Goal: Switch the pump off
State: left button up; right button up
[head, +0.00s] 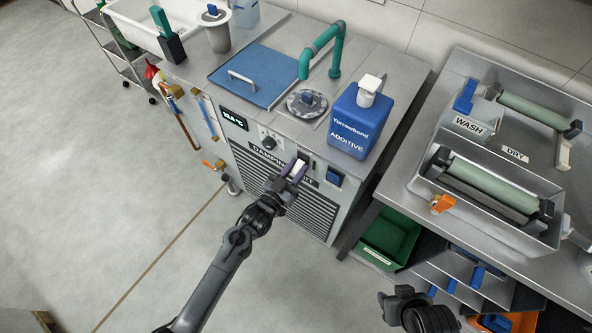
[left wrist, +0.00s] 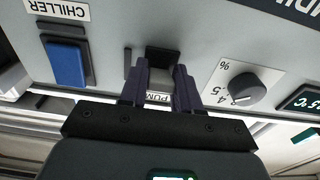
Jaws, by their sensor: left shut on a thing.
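The damping unit (head: 325,212) is a grey metal cabinet with controls on its front panel. My left gripper (head: 293,172) is at that panel. In the left wrist view its two dark purple fingers (left wrist: 160,90) point at the pump switch (left wrist: 162,56) and are shut on it. The switch's dark upper part shows between and beyond the fingertips; the rest is partly hidden. The PUMP label (left wrist: 158,98) shows partly between the fingers. My right gripper (head: 405,300) is at the bottom of the head view, away from the unit; its fingers are not clear.
The blue chiller switch (left wrist: 66,63) and a grey dial (left wrist: 244,89) flank the pump switch. A blue additive bottle (head: 360,122) stands on the cabinet top. A steel bench with a WASH box (head: 470,123) and rollers is at right. Open floor lies at left.

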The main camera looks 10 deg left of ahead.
pick_arm(q)
jog(key=shift+f+t+b, duration=0.3)
jog(key=shift+f+b, duration=0.05)
jog(key=shift+r, duration=0.15)
pick_arm(e)
notch_tip(320, 180, down, 2)
jog(key=shift+a, duration=0.1)
pick_arm(q)
jog(key=o, duration=1)
pick_arm(e)
jog(key=shift+r, duration=0.1)
